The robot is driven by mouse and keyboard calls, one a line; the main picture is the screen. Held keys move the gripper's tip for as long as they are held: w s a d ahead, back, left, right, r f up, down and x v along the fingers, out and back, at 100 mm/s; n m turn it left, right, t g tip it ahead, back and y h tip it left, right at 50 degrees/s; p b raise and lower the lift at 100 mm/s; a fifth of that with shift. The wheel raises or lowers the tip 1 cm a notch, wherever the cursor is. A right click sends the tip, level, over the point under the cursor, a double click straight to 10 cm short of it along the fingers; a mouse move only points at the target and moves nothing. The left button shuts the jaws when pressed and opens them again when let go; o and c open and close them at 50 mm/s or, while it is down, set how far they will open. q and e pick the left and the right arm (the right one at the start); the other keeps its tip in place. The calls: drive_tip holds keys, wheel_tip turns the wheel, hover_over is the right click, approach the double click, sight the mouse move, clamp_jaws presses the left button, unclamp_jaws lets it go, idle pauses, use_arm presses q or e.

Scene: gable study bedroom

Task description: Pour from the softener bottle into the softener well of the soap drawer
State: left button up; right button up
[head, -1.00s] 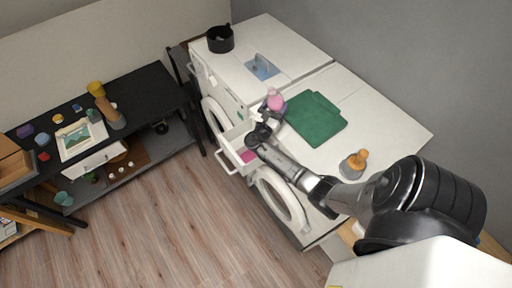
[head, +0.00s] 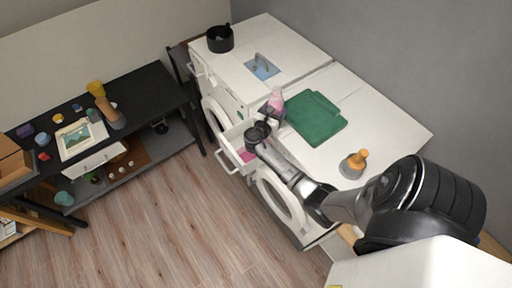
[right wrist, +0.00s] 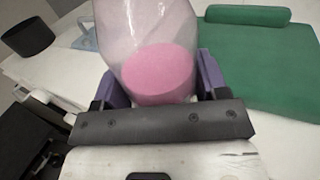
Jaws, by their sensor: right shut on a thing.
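The softener bottle (head: 277,98) is translucent with pink liquid. In the head view it stands roughly upright above the front edge of the white machines. My right gripper (head: 267,117) is shut on it. In the right wrist view the bottle (right wrist: 150,35) sits between the purple fingers, its pink liquid low inside and its top out of frame. The soap drawer (head: 229,158) is pulled out from the machine front, below and left of the gripper. A pink patch shows inside it; my gripper and arm partly cover the drawer, and its wells are too small to tell apart. My left gripper is out of view.
A folded green towel (head: 316,118) lies on the machine top beside the bottle. An orange-handled grey object (head: 354,164) stands nearer my arm. A black pot (head: 220,39) is at the far end. A round machine door (head: 281,199) is below my arm. The wooden floor is clear.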

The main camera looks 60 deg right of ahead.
sight(276, 101)
drive_tip(key=shift+r, duration=0.1)
drive_tip(key=shift+r, duration=2.45)
